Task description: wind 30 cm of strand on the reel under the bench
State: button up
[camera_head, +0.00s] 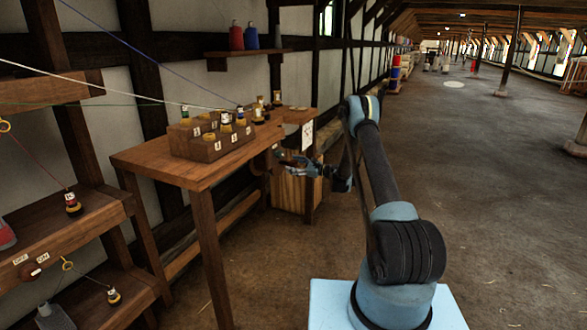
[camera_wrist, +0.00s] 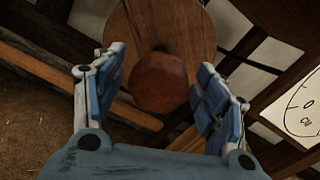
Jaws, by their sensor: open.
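The reel is a round wooden disc (camera_wrist: 185,20) with a reddish-brown round knob (camera_wrist: 158,82) in front of it in the wrist view. In the head view the reel (camera_head: 259,161) sits under the right end of the bench (camera_head: 150,160), partly hidden. My gripper (camera_head: 286,161) is beside it at that end. In the wrist view my gripper (camera_wrist: 160,65) is open, with one finger on each side of the knob and visible gaps between. A white strand (camera_head: 100,83) runs from the left toward the bench top. I cannot see strand on the reel.
A dial card (camera_wrist: 300,108) is right of the reel, also in the head view (camera_head: 307,136). A wooden crate (camera_head: 288,192) stands below. Wooden blocks (camera_head: 205,147) with several bobbins stand on the bench. Shelves (camera_head: 60,235) are at left. The floor (camera_head: 490,180) at right is clear.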

jog(key=shift+c, duration=0.2)
jog(key=c, duration=1)
jog(key=shift+c, duration=0.2)
jog(key=shift+n, duration=0.7)
jog(key=o, duration=1.1)
